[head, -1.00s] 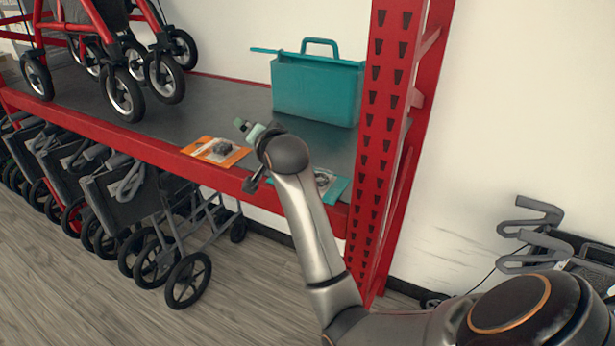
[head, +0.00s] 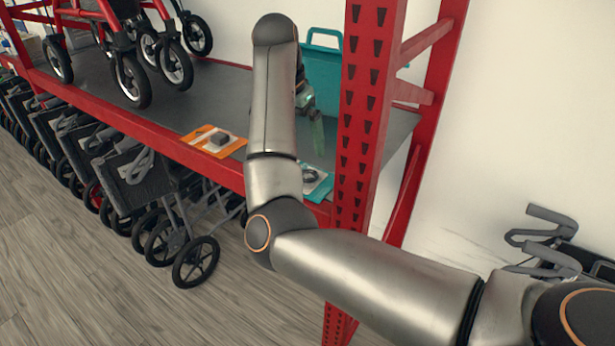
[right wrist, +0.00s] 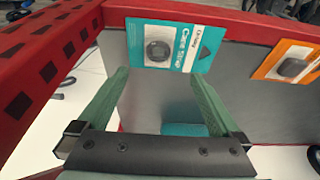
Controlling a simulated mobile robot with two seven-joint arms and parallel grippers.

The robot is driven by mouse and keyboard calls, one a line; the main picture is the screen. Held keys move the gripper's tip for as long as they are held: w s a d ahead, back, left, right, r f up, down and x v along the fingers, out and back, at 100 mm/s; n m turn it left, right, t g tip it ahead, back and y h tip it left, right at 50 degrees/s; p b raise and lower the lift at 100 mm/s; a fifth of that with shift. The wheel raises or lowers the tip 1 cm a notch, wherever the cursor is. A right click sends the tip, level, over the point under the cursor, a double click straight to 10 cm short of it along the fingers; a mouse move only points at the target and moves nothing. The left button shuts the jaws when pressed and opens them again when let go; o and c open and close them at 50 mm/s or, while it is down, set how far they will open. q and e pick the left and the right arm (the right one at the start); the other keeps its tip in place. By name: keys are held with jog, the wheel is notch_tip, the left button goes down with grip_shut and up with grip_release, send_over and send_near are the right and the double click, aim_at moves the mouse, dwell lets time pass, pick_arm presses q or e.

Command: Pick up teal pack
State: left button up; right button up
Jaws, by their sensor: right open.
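The teal pack (head: 318,181) is a flat teal-and-white card with a dark round item. It lies on the grey shelf near the front edge beside the red upright, partly hidden by my right arm in the head view. In the right wrist view the teal pack (right wrist: 172,46) lies just beyond the fingertips, roughly centred. My right gripper (head: 312,118) hangs above the shelf behind the pack, green fingers pointing down. In the right wrist view the right gripper (right wrist: 159,78) is open, with nothing between its fingers. My left gripper is not in view.
An orange pack (head: 214,141) lies to the left on the shelf. A teal bin (head: 327,75) stands behind my gripper. The red upright (head: 364,110) is close on the right. A wheeled red frame (head: 115,45) stands at left; folded walkers (head: 150,190) stand below.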

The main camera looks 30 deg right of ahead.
aim_at(309, 169)
jog(key=p+x, duration=0.1)
jog(key=x, duration=0.7)
jog(key=shift+s+d+f, duration=0.1)
jog(key=shift+d+f, duration=0.1)
jog(key=shift+f, duration=0.05)
jog(key=shift+r, duration=0.1)
jog(key=c, duration=1.4)
